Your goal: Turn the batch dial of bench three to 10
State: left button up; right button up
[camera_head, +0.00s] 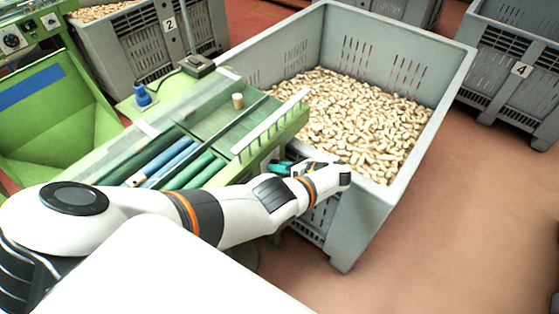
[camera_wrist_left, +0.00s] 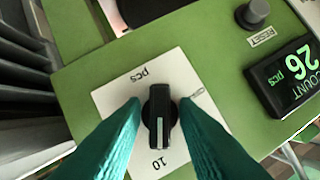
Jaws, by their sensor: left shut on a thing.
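The batch dial (camera_wrist_left: 160,118) is a black knob on a white plate (camera_wrist_left: 118,92) on a green panel. My left gripper (camera_wrist_left: 158,108) has its teal fingers on both sides of the knob, shut on it. The white line on the knob points down in the left wrist view, towards the printed 10, which reads upside down. The fingers cover both sides of the plate, so other marks are mostly hidden. In the head view my left gripper (camera_head: 284,168) is at the near end of the green bench (camera_head: 218,128), where the dial cannot be made out.
A counter display (camera_wrist_left: 284,77) reading 26 pcs and a grey reset button (camera_wrist_left: 253,14) sit beside the dial. A grey crate of corks (camera_head: 345,215) stands close to my wrist. Crates marked 2 (camera_head: 150,45) and 4 (camera_head: 515,75) stand behind.

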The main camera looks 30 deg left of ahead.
dwell(0.5)
pick_arm(q)
jog(key=o, duration=0.7)
jog(key=b+v, duration=0.2)
jog(key=v, duration=1)
jog(key=shift+f, duration=0.15)
